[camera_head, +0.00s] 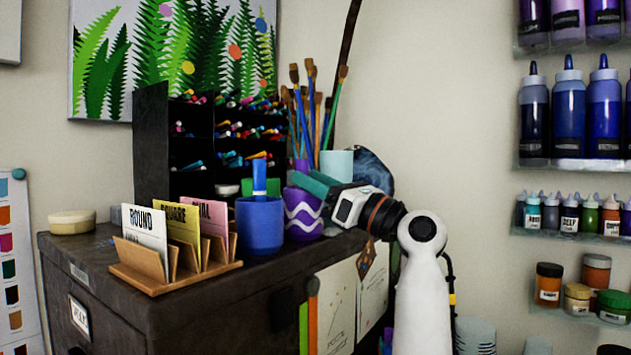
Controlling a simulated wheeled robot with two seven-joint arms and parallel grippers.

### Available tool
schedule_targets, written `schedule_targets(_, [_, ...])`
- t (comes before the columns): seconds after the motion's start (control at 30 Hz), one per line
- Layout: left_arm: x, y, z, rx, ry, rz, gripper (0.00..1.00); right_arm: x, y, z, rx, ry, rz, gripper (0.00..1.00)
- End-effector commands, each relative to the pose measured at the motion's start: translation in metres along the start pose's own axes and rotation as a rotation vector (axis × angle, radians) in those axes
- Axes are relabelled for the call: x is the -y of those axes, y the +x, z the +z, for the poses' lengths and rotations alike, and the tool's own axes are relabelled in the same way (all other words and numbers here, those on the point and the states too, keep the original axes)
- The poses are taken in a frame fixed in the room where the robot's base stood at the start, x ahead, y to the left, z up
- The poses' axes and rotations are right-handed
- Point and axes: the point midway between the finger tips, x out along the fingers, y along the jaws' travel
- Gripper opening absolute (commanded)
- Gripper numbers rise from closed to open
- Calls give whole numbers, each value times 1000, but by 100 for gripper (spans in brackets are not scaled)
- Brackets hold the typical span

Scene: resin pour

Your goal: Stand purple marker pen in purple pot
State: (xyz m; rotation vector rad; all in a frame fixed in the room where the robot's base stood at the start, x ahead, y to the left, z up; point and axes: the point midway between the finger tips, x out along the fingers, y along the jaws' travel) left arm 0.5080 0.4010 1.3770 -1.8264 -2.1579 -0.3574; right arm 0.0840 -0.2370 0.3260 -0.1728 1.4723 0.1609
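The purple pot (303,222) with white wavy bands stands on the dark cabinet top, right of a blue pot (260,226). My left gripper (312,185) is at the upper part of the purple pot, its teal fingers over or beside the rim. The fingers overlap closely, and I cannot tell their gap or whether they hold anything. A small purple piece (301,165) shows just above the fingers; I cannot tell if it is the purple marker or a cup behind. The pot's inside is hidden. My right gripper is not in view.
A blue marker (259,177) stands upright in the blue pot. A wooden card holder (187,278) is at the front left. Behind are a dark pen rack (153,145), a pale teal cup (337,163) and tall brushes (311,105). Shelves of bottles (569,112) hang at right.

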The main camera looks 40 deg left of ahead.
Motion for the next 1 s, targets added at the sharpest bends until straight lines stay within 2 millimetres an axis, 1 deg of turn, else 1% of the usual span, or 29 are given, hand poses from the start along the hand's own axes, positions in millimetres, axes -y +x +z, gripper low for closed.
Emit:
schedule_targets(0.3, [0,0,1,1,1,1,41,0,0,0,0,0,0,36])
schedule_targets(0.37, [-1,-4,1,1,1,2,41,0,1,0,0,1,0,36])
schedule_targets(0.43, [-1,-11,2,1,1,4,41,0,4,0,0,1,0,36])
schedule_targets(0.57, [-2,-35,3,1,2,6,41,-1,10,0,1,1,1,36])
schedule_targets(0.7, [-2,-67,4,2,3,8,41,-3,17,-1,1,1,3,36])
schedule_targets(0.8, [-2,-87,3,1,2,7,41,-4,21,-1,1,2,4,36])
schedule_targets(0.9, [-1,-103,2,0,2,4,41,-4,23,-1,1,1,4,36])
schedule_targets(1.0, [-1,-114,1,0,2,4,41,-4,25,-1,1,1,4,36])
